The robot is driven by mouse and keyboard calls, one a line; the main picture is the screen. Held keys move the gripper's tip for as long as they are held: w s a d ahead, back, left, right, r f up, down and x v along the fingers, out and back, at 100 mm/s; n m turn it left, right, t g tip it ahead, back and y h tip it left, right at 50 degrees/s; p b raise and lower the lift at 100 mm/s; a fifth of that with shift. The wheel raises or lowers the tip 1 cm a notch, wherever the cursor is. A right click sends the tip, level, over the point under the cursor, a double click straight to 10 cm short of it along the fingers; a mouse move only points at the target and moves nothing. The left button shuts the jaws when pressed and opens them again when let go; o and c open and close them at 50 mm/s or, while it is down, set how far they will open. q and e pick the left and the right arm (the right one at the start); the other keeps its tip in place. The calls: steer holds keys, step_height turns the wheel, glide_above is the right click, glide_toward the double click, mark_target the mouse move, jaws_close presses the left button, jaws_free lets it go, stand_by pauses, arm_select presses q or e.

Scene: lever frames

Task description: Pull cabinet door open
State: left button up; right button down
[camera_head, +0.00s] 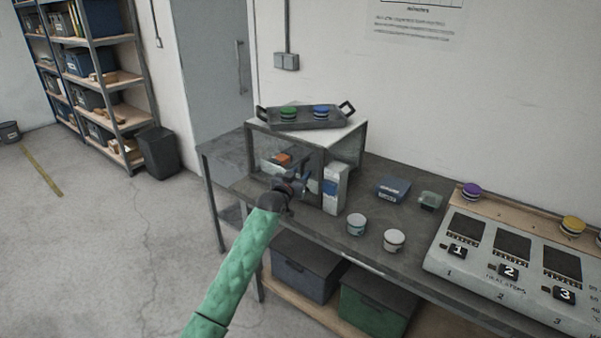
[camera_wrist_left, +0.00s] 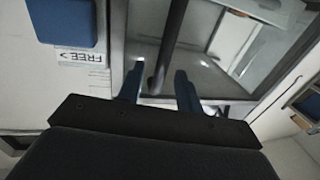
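The cabinet (camera_head: 355,133) is a small glass-sided case with a white top and dark frame on the workbench. Its glass door (camera_head: 262,160) faces me and looks closed, though my gripper hides part of it. My left gripper (camera_head: 303,182) is at the right part of the door front. In the left wrist view, a dark bar handle (camera_wrist_left: 172,40) runs between the two blue fingertips (camera_wrist_left: 158,88). The fingers are apart, one on each side of the bar, with gaps showing. My right gripper is not in view.
A tray (camera_head: 300,123) with a green-lidded and a blue-lidded jar sits on the cabinet. A white and blue carton (camera_head: 335,188) stands close at its right. Two jars (camera_head: 356,224), a blue box (camera_head: 393,188) and a numbered panel (camera_head: 500,262) are farther right.

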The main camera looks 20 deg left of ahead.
arm_select(q)
steer(key=shift+w, duration=0.3)
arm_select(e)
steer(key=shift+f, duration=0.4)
arm_select(q)
steer(key=shift+c, duration=0.2)
jaws_close()
steer(key=shift+s, duration=0.1)
